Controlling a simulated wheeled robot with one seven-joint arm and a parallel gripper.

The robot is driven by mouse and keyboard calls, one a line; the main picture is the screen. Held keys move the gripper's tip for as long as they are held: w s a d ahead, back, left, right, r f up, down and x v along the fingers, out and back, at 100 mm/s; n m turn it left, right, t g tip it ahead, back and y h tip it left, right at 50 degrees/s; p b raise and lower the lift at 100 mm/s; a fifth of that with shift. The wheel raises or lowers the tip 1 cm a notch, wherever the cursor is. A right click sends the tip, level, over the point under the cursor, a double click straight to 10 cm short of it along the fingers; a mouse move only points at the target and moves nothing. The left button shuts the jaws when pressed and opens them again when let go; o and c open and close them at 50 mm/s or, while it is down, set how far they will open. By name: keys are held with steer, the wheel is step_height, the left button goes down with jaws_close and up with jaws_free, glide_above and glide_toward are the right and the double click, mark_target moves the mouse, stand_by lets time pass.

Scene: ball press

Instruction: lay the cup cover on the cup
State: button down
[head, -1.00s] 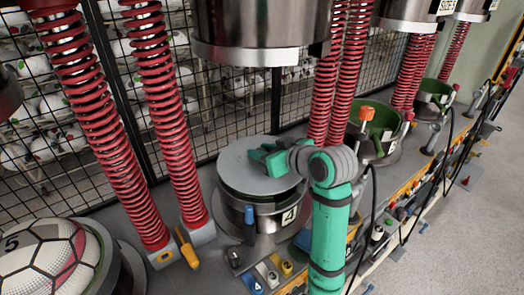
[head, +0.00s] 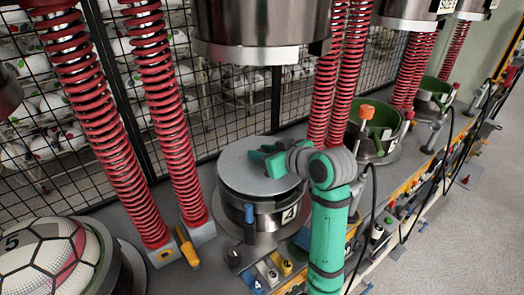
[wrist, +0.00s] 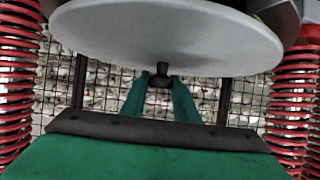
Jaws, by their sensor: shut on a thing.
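The cup cover (head: 240,172) is a flat light-grey disc directly over the metal cup (head: 265,218) in the head view. It looks roughly level and lined up with the cup's rim. A dark band shows under the disc, and I cannot tell whether the cover touches the rim. My green gripper (head: 268,160) reaches over the cover from the right. In the wrist view the cover (wrist: 165,35) fills the top, and my gripper (wrist: 160,85) is shut on its small dark knob (wrist: 161,70).
A large metal press head (head: 258,30) hangs above the cup. Red springs (head: 165,110) stand left and right of it. A ball (head: 45,265) sits in a holder at lower left. A green-lined cup (head: 378,135) stands at right, and a wire fence (head: 235,105) runs behind.

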steer(key=shift+f, duration=0.55)
steer(key=c, duration=1.3)
jaws_free()
steer(key=v, duration=1)
steer(key=shift+s+d+r, duration=0.2)
steer(key=shift+s, duration=0.1)
steer(key=shift+a, duration=0.1)
